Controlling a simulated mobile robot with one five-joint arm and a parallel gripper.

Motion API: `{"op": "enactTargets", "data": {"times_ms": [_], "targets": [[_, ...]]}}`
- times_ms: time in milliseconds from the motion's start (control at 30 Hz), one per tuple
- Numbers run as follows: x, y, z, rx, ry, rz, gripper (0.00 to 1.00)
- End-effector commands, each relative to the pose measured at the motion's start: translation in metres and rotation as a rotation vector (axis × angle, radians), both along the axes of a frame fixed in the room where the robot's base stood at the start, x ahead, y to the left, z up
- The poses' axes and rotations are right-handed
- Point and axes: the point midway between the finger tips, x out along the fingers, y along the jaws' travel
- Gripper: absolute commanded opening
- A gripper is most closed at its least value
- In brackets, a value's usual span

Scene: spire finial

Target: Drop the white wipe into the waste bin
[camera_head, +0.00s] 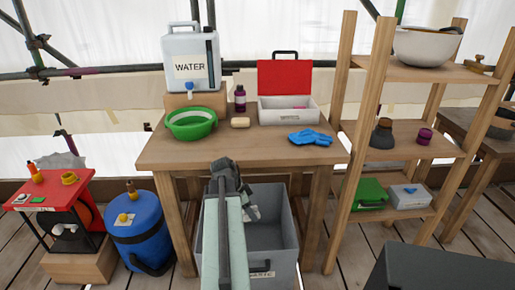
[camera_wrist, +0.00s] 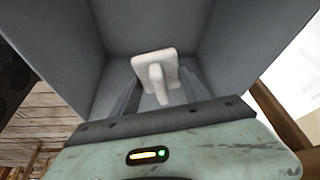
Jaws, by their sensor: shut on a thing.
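The grey waste bin (camera_head: 279,271) stands on the floor in front of the table, with a partly hidden label on its front. My gripper (camera_head: 246,204) is over the bin's open top, and my arm hides part of the bin's left side. The gripper is shut on the white wipe (camera_head: 252,213). In the wrist view the wipe (camera_wrist: 146,64) sits between the two fingers of my gripper (camera_wrist: 158,86), with the bin's grey inner walls (camera_wrist: 225,35) around it. How far the wipe is above the bin's bottom is hard to tell.
The wooden table (camera_head: 180,153) behind holds a water container (camera_head: 192,60), a green basin (camera_head: 191,124), a red-lidded box (camera_head: 284,80) and blue gloves (camera_head: 311,137). A blue barrel (camera_head: 138,232) stands left. A wooden shelf (camera_head: 345,140) stands close on the right.

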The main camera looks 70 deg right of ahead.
Motion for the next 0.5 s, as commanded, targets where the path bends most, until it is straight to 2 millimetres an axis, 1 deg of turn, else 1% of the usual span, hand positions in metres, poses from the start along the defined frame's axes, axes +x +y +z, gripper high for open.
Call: {"op": "enactTargets", "data": {"times_ms": [100,133,200,500], "targets": [[0.0002,0.0001,0.0013,0.0,0.0,0.0,0.21],[0.0003,0.0002,0.0013,0.0,0.0,0.0,0.62],[0.0003,0.0001,0.0014,0.0,0.0,0.001,0.79],[0.0008,0.0003,0.0017,0.0,0.0,0.001,0.79]]}}
